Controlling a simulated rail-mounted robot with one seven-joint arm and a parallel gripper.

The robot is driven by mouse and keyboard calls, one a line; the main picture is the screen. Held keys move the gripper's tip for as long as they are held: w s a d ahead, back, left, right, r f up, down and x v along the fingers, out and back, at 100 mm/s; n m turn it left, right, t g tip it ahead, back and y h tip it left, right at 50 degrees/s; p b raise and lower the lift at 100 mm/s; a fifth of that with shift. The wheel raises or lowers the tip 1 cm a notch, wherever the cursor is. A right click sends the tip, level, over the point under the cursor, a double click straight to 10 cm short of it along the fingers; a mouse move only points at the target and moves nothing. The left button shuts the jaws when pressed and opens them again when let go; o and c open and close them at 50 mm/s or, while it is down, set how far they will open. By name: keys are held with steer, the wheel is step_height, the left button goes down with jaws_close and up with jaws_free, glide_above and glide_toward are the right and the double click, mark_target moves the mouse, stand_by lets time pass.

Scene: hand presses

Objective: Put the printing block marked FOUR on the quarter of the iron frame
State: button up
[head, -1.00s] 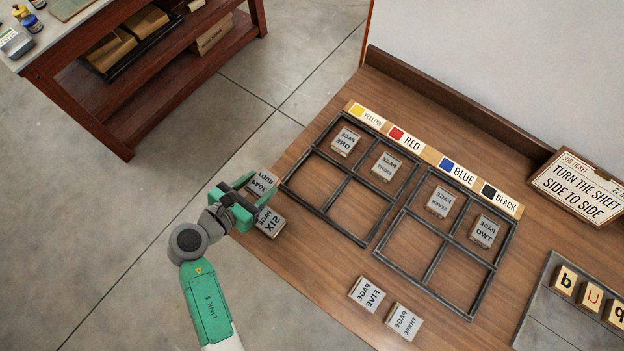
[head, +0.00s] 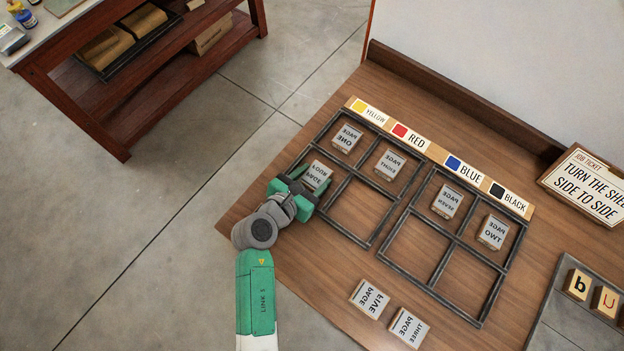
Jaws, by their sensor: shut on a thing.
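The FOUR block (head: 317,175), grey with mirrored lettering, is held in my gripper (head: 308,187), which is shut on it. The block appears over the near-left quarter of the left iron frame (head: 367,243), in the column under the yellow label (head: 368,112). I cannot tell whether it touches the bench or hangs a little above it. The ONE block (head: 347,138) lies in the far-left quarter and the EIGHT block (head: 389,164) in the far-right quarter of that frame. Its near-right quarter is bare. My gripper and wrist hide part of the frame's left side.
The right iron frame (head: 431,285) holds the SEVEN block (head: 447,202) and the TWO block (head: 492,232); its near quarters are empty. The FIVE block (head: 369,298) and THREE block (head: 407,327) lie on the bench in front. The SIX block is not visible now.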

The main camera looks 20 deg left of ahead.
steer(key=shift+w+r, duration=0.15)
steer(key=o, duration=1)
steer(key=shift+s+r+p, duration=0.2)
steer(key=shift+s+p, duration=0.1)
steer(key=p+v, duration=0.3)
steer(key=v, duration=0.8)
steer(key=shift+s+a, duration=0.1)
steer(key=shift+s, duration=0.15)
